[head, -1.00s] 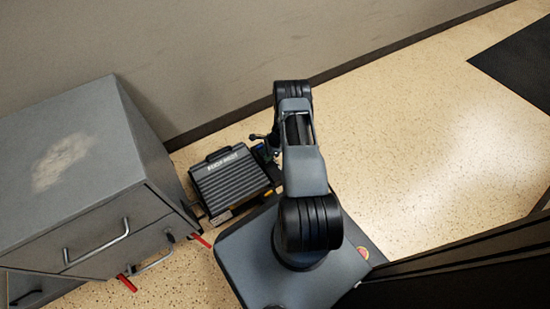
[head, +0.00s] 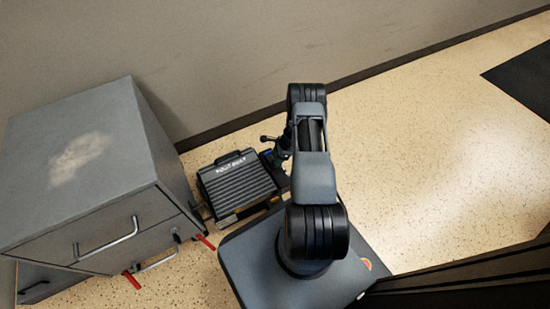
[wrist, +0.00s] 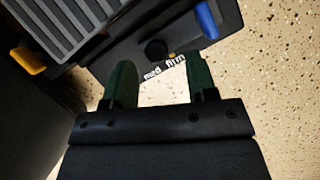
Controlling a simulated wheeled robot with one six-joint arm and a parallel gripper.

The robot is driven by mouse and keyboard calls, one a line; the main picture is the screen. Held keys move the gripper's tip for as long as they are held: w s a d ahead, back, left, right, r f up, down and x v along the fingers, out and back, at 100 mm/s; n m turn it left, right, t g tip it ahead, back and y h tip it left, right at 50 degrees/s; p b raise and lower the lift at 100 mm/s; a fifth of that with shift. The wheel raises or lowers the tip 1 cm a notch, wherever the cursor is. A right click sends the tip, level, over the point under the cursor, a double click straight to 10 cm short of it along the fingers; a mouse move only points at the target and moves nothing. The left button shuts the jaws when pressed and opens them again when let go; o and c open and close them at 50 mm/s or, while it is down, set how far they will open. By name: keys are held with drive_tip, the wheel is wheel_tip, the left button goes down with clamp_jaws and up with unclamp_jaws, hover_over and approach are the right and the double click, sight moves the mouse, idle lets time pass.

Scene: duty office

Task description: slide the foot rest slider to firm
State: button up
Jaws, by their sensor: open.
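The foot rest (head: 238,182) stands on the floor against the wall, a grey ridged plate in a dark frame. In the wrist view its ridged plate (wrist: 62,28) fills the upper left. A dark side panel carries a round black knob (wrist: 156,49), which looks like the slider, close to white lettering reading "med" and "firm" (wrist: 165,68). My gripper (wrist: 160,78) is open, its two dark green fingers pointing at the panel on either side of the lettering. The knob lies just beyond the fingertips, between their lines; contact is not visible. In the head view my arm partly hides the gripper.
A blue lever (wrist: 207,20) sits right of the knob, and an orange tab (wrist: 28,61) is at the left. A grey cabinet (head: 95,165) with drawer handles and red levers (head: 132,280) stands left of the foot rest. Speckled floor (head: 430,130) is clear at right.

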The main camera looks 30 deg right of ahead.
drive_tip(key=p+v, duration=0.4)
drive_tip(key=v, duration=0.7)
drive_tip(key=shift+w, duration=0.1)
drive_tip(key=w+a+r+n+p, duration=0.1)
drive_tip(key=a+r+n+p, duration=0.4)
drive_tip(key=r, duration=0.9)
drive_tip(key=a+r+n+h+p, duration=0.15)
drive_tip(key=r+p, duration=0.45)
drive_tip(key=r, duration=0.7)
drive_tip(key=w+a+r+n+p, duration=0.1)
drive_tip(key=a+r+n+p, duration=0.4)
drive_tip(key=r, duration=0.9)
drive_tip(key=s+a+r+n+p, duration=0.3)
drive_tip(key=s+r+p, duration=0.3)
drive_tip(key=r, duration=0.5)
drive_tip(key=s+a+r+n+t+h+p, duration=0.1)
drive_tip(key=s+a+r+n+p, duration=0.3)
drive_tip(key=r, duration=0.8)
drive_tip(key=s+a+r+n+h+p, duration=0.1)
drive_tip(key=s+a+r+n+p, duration=0.3)
drive_tip(key=s+r+p, duration=0.4)
drive_tip(key=shift+r+n+t+p, duration=0.4)
drive_tip(key=shift+r+p, duration=0.3)
drive_tip(key=shift+r, duration=1)
drive_tip(key=shift+h, duration=0.25)
